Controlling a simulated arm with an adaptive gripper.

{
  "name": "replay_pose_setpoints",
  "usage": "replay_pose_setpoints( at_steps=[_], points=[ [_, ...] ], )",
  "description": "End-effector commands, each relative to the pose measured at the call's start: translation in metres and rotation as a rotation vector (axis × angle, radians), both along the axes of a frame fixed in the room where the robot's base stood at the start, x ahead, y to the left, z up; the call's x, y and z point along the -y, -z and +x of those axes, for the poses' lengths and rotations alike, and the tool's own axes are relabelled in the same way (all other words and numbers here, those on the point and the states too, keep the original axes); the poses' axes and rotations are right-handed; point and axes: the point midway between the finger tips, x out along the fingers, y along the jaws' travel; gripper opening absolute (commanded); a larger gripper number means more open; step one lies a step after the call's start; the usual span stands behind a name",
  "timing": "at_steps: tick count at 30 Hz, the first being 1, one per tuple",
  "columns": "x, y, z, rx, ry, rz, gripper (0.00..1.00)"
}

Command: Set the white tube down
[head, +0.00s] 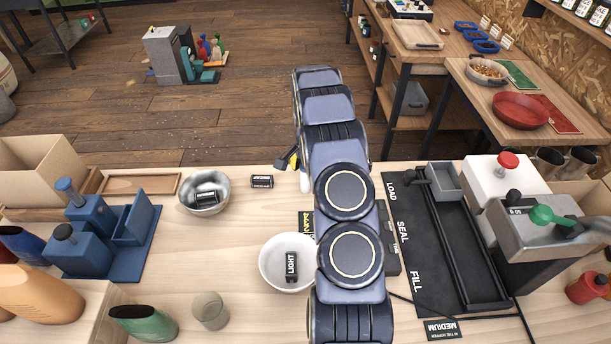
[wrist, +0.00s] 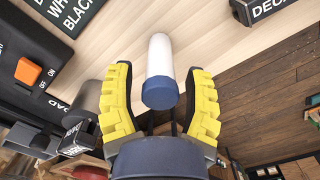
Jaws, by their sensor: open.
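The white tube (wrist: 160,60) with a dark blue end (wrist: 160,92) is between the two yellow fingers of my gripper (wrist: 160,100) in the wrist view. The fingers are open, with a narrow gap on each side of the tube. Pale wood tabletop shows behind it. In the head view, a small white part of the tube (head: 304,182) shows just left of my arm, at the table's far side. My gripper (head: 291,161) is mostly hidden behind my arm there. Whether the tube's far end touches the table is hard to tell.
A black label block (head: 262,182) lies left of the tube. A metal bowl (head: 183,207) and a white bowl (head: 267,272) hold label blocks. A black sealing machine mat (head: 412,262) is at right. The table's far edge is close behind the tube.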

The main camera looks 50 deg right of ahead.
Motion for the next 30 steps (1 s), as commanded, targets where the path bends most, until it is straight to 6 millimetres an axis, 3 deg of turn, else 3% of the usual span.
replay_pose_setpoints(
  at_steps=[12,20,23,25,30],
  points=[
    [0.001,-0.087,0.001,0.004,-0.002,-0.004,0.51],
    [-0.004,-0.102,0.001,-0.003,-0.015,0.001,0.51],
    [-0.024,-0.118,0.002,-0.008,-0.077,0.003,0.51],
    [-0.048,-0.136,0.003,-0.013,-0.158,0.005,0.51],
    [-0.131,-0.188,-0.014,-0.032,-0.429,0.017,0.51]
  ],
)
